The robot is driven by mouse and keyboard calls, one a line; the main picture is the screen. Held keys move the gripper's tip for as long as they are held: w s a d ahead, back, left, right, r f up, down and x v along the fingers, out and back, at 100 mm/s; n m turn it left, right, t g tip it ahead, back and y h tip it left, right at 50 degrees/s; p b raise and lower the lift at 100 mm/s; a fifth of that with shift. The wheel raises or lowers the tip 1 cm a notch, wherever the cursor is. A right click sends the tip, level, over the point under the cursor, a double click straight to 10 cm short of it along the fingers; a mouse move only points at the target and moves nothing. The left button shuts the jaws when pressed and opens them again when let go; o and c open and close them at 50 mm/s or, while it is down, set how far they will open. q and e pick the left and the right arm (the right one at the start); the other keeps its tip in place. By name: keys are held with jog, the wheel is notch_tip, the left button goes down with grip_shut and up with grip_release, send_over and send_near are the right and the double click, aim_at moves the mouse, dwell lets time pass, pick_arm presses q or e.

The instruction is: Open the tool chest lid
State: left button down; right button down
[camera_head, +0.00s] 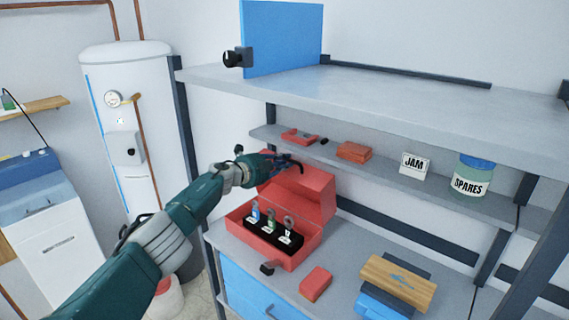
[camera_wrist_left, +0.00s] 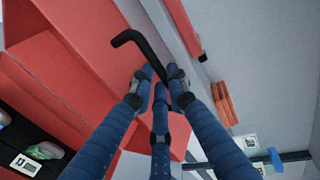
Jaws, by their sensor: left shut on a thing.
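The red tool chest (camera_head: 298,258) stands on the lower shelf in the head view. Its lid (camera_head: 318,197) is raised and leans back, so the inside shows. Inside is a black holder (camera_head: 250,234) with several small tagged items. My left gripper (camera_head: 287,163) is at the lid's upper edge. In the left wrist view its blue fingers (camera_wrist_left: 160,88) are closed around a bent black handle (camera_wrist_left: 135,38), beside the red lid (camera_wrist_left: 95,45). Where the handle joins the lid is hidden by the fingers. My right gripper is in neither view.
The middle shelf behind the chest holds red items (camera_head: 353,152), a JAM card (camera_head: 414,165) and a SPARES jar (camera_head: 473,176). A thick upper shelf (camera_head: 400,95) runs above. A red block (camera_head: 315,284) and a wooden-topped block (camera_head: 398,283) lie to the chest's right.

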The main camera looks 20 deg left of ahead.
pick_arm(q)
jog(key=shift+w+a+r, duration=0.15)
jog(key=shift+r, duration=0.65)
jog(key=c, duration=1.7)
grip_release()
jog(key=shift+s+a+r, duration=0.1)
jog(key=shift+s+a, duration=0.25)
jog(key=shift+s, duration=0.25)
jog(key=v, duration=0.7)
jog(key=f+v, duration=0.1)
jog(key=v, duration=0.2)
jog(key=shift+s+a, duration=0.25)
jog(key=shift+s, duration=0.2)
